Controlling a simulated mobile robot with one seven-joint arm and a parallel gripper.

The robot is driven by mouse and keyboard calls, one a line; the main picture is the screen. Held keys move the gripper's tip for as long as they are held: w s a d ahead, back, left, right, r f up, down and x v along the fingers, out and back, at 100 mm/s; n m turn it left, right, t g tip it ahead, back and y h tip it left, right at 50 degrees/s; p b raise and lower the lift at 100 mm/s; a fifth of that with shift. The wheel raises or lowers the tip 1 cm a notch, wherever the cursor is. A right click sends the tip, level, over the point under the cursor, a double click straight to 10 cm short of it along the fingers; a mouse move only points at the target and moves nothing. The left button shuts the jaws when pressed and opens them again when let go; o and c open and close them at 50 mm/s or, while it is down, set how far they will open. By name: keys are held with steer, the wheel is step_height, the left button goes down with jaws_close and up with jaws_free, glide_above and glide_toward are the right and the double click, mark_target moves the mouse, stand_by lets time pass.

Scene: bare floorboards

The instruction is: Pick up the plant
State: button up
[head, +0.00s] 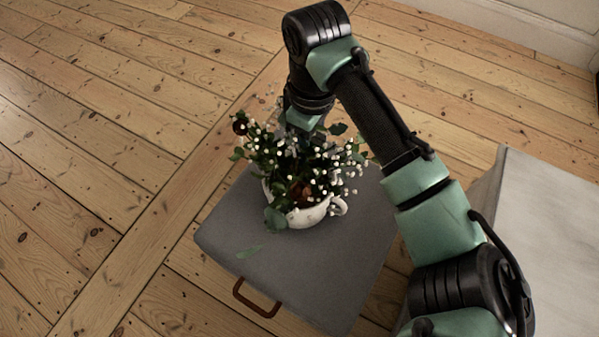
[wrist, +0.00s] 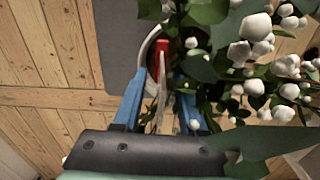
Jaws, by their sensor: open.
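The plant (head: 290,160) has dark green leaves and many small white berries. It stands upright in a white pot (head: 305,216) with a handle-like loop at its right side. In the wrist view, the leaves and berries (wrist: 255,60) fill the right side and part of the pot's pale rim (wrist: 153,48) shows near the top middle. My gripper (wrist: 160,88) is open, its blue fingers spread on either side of a narrow pale and red piece near the rim. I cannot tell whether they touch it. In the head view, the foliage hides the fingers.
The pot stands on a grey-topped seat or box (head: 260,285) with a brown handle (head: 256,299) on its front side. A large pale grey block (head: 550,210) stands at the right. Bare floorboards (head: 90,130) are clear at the left.

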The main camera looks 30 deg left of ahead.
jaws_close()
stand_by(1.4)
steer(key=shift+r, duration=0.1)
